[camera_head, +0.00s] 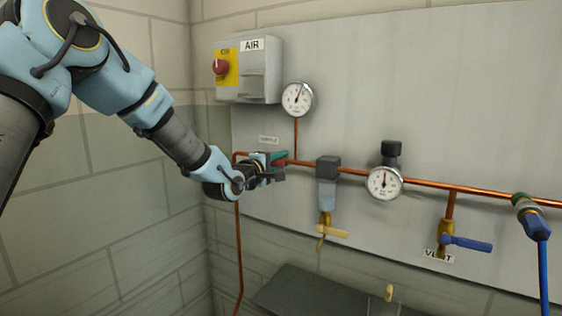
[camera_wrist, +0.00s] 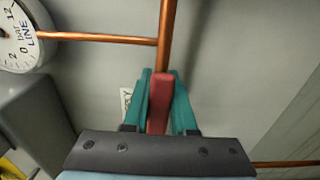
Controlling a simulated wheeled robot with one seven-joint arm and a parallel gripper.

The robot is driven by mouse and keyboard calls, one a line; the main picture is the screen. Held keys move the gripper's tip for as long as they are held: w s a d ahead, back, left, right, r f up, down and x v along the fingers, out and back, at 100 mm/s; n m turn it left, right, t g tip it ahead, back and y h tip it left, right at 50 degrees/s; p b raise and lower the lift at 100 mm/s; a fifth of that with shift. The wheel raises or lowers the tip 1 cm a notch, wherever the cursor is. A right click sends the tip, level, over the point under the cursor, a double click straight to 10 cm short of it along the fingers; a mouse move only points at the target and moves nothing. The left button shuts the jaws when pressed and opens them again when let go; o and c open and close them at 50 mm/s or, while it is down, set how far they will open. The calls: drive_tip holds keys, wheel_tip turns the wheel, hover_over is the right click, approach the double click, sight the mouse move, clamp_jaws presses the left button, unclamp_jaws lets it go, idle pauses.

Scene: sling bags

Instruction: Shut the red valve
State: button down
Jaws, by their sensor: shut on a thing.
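The red valve handle (camera_wrist: 158,103) is between the teal fingers of my gripper (camera_wrist: 161,78) in the wrist view. It appears roughly in line with the copper pipe (camera_wrist: 167,42) that continues beyond it. In the head view my gripper (camera_head: 277,158) is at the left part of the horizontal pipe (camera_head: 345,171), shut on the handle, and only a little red (camera_head: 280,164) shows there. The valve body is mostly hidden by my gripper and wrist.
A round gauge (camera_head: 297,99) stands above the valve on a thin pipe. A switch box (camera_head: 262,70) with a red knob is at upper left. To the right are a grey-blue filter bowl (camera_head: 327,194), another gauge (camera_head: 385,183) and a blue-handled vent valve (camera_head: 467,243).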

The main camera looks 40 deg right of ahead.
sight(286, 168)
drive_tip(key=shift+f, duration=0.15)
drive_tip(key=f+m+b, duration=0.1)
drive_tip(key=b, duration=0.1)
drive_tip(key=f+m+b, duration=0.1)
drive_tip(key=m+b, duration=0.1)
drive_tip(key=b, duration=0.1)
drive_tip(key=f+m+b, duration=0.1)
drive_tip(key=b, duration=0.1)
drive_tip(key=shift+w+a+m+b, duration=0.1)
drive_tip(key=shift+w+m+b, duration=0.15)
drive_tip(key=shift+m+b, duration=0.05)
drive_tip(key=w+a+f+m+b, duration=0.1)
drive_tip(key=w+f+m+b, duration=0.2)
drive_tip(key=m+b, duration=0.9)
drive_tip(key=shift+w+a+f+m, duration=0.2)
drive_tip(key=shift+w+m, duration=0.6)
drive_tip(key=shift+w, duration=0.6)
drive_tip(key=shift+r, duration=0.1)
drive_tip(key=c, duration=0.7)
unclamp_jaws()
